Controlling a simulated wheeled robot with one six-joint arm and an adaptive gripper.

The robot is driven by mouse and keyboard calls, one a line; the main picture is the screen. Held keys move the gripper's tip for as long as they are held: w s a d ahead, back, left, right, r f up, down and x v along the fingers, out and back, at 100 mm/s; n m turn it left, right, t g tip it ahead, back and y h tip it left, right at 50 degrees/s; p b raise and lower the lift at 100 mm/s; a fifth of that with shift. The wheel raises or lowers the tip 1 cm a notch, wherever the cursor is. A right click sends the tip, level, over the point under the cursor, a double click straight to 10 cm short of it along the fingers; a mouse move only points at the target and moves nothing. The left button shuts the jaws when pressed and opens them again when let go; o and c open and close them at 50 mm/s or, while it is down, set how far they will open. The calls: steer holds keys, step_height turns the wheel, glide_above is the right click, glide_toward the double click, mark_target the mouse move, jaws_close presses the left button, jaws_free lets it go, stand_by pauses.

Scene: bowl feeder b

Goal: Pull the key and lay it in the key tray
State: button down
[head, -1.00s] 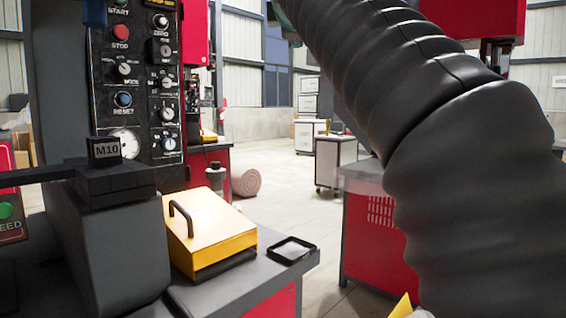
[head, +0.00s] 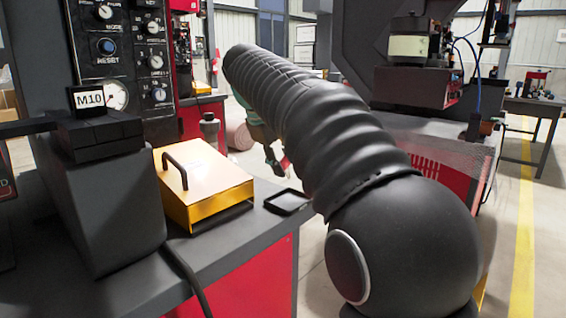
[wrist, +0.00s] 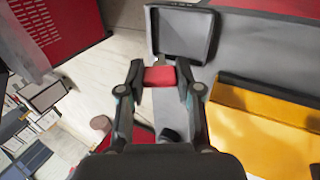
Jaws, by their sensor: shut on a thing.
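My gripper (wrist: 160,78) is shut on a small red block-like piece, apparently the key (wrist: 159,76), held between its two fingertips in the wrist view. The key tray (wrist: 181,50), a dark shallow square with a raised rim, lies just beyond the fingertips in that view. In the head view the tray (head: 287,202) sits at the right end of the grey bench top and looks empty. My gripper (head: 274,160) shows there partly behind my arm, above and behind the tray. The key cannot be made out clearly in the head view.
A yellow box with a black handle (head: 204,184) stands on the bench (head: 240,232) left of the tray. A dark bottle (head: 210,130) stands behind it. The control panel (head: 125,50) rises at the back left, with a block marked M10 (head: 90,98) in front.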

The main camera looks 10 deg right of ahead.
steer(key=shift+s+f, duration=0.15)
steer(key=shift+f, duration=0.35)
steer(key=shift+f+b, duration=2.1)
steer(key=shift+b, duration=0.45)
steer(key=shift+f+b, duration=0.3)
steer(key=shift+f, duration=0.2)
steer(key=c, duration=0.7)
jaws_free()
steer(key=shift+r, duration=0.15)
steer(key=v, duration=1.1)
steer(key=shift+a+r, duration=0.1)
steer(key=shift+r, duration=0.25)
